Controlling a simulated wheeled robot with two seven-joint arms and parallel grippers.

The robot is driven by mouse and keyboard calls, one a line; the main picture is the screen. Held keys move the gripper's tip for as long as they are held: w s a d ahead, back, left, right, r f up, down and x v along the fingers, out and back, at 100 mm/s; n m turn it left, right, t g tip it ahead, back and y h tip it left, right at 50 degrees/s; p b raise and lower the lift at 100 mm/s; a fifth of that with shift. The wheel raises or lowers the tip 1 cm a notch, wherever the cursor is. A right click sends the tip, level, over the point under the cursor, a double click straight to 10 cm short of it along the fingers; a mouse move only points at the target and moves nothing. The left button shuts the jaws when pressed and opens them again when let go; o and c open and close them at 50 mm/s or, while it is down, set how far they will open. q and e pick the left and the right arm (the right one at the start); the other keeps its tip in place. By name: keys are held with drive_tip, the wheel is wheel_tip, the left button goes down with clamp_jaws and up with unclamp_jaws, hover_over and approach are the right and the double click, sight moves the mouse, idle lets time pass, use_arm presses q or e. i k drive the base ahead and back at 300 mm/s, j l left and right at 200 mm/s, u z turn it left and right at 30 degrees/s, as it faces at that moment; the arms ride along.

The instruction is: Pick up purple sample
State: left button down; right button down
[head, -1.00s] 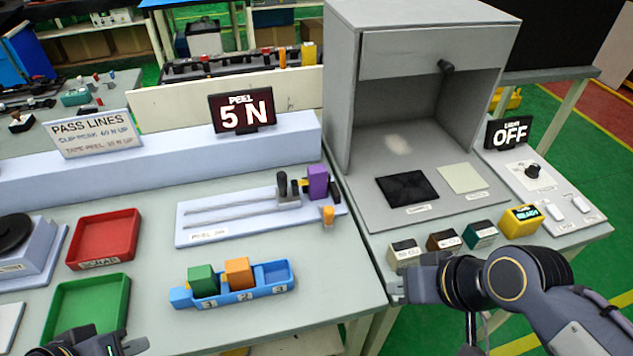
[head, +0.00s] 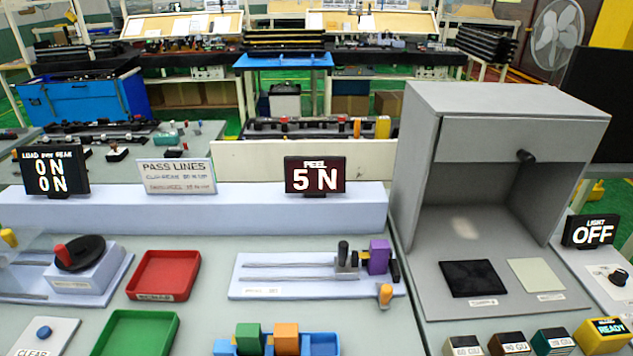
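The purple sample (head: 378,256) is a small upright block at the right end of the peel tester (head: 290,290), a pale plate with two slots. It stands beside the dark clamp and black lever of the tester's slide, and a black part sits just to its right. Whether it is gripped by the clamp I cannot tell. A small orange knob is in front of it. Neither of my grippers is in the head view now.
A blue rack (head: 322,345) holding a green block (head: 249,338) and an orange block (head: 287,338) is at the front. Red (head: 165,275) and green (head: 138,335) trays are to the left. A grey booth (head: 480,190) stands close on the right.

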sight(378, 251)
drive_tip(key=k, duration=0.2)
drive_tip(key=k+u, duration=0.15)
drive_tip(key=u, duration=0.25)
drive_tip(key=k+u, duration=0.15)
drive_tip(key=u, duration=0.2)
drive_tip(key=k+j+u, duration=0.15)
drive_tip(key=u, duration=0.25)
drive_tip(key=k+l+u, duration=0.15)
drive_tip(key=l, duration=0.25)
drive_tip(key=l+u, duration=0.15)
drive_tip(key=l, duration=0.25)
drive_tip(key=k+l+u, duration=0.15)
drive_tip(key=l, duration=0.2)
drive_tip(key=k+l+u, duration=0.15)
drive_tip(key=l, duration=0.2)
drive_tip(key=i+l, duration=0.2)
